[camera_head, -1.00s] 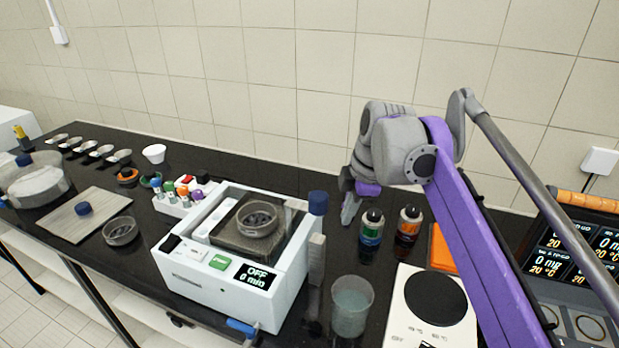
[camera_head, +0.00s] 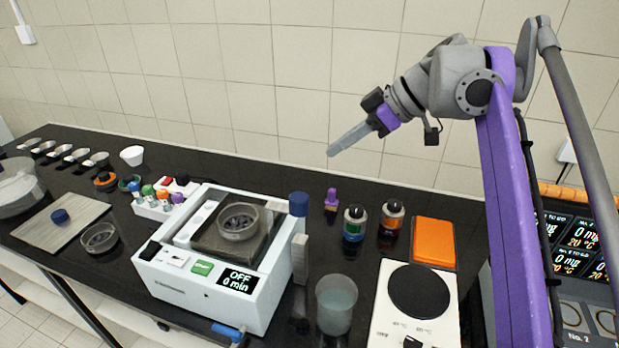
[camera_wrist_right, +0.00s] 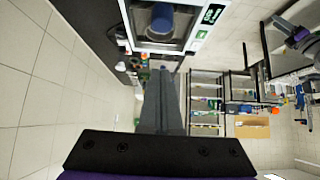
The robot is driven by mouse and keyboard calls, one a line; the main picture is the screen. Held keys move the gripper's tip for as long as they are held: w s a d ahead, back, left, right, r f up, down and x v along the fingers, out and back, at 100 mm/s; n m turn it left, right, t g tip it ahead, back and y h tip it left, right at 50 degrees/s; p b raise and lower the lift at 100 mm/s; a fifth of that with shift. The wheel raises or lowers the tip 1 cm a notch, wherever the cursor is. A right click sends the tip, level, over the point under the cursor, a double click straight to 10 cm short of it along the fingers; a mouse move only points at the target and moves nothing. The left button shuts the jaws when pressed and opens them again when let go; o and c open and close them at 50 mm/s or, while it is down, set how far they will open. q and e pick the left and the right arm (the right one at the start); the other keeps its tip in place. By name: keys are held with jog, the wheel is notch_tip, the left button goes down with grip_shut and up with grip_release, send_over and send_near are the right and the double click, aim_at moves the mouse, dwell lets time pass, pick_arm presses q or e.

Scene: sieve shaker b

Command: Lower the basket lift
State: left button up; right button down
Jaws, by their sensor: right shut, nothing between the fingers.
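A white shaker (camera_head: 205,298) stands on the black bench, its display reading OFF and 0 min. A round dish with dark contents (camera_head: 239,222) sits on its dark platform. A dark blue knob (camera_head: 299,204) tops an upright at its right side, above a grey block (camera_head: 299,258). I cannot tell which part is the basket lift. My right gripper (camera_head: 331,153) is shut and empty, raised behind and right of the shaker, pointing left and down, apart from everything. In the right wrist view its fingers (camera_wrist_right: 163,115) are together, with the blue knob (camera_wrist_right: 160,22) beyond. My left gripper is out of view.
A beaker (camera_head: 336,305), two capped bottles (camera_head: 354,224) (camera_head: 391,218), a purple piece (camera_head: 331,200) and a hotplate (camera_head: 420,290) stand right of the shaker. Small coloured bottles (camera_head: 160,200) stand in a rack at its left. The tiled wall is close behind the bench.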

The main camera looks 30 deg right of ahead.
send_over(306, 215)
jog(key=f, duration=0.6)
jog(key=shift+w+d+f+b, duration=0.3)
jog(key=shift+w+d+b, duration=0.05)
jog(key=shift+b, duration=0.05)
jog(key=f, duration=0.3)
jog(key=shift+w+a+f, duration=0.15)
jog(key=shift+w+f, duration=0.1)
jog(key=shift+w, duration=0.05)
jog(key=shift+s+f, duration=0.1)
jog(key=shift+f, duration=0.35)
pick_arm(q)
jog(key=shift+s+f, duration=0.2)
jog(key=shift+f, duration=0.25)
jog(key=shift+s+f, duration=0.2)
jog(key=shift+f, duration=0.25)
pick_arm(e)
notch_tip(306, 215, down, 9)
jog(key=b, duration=0.2)
jog(key=shift+s+r+b, duration=0.1)
jog(key=shift+b, duration=0.3)
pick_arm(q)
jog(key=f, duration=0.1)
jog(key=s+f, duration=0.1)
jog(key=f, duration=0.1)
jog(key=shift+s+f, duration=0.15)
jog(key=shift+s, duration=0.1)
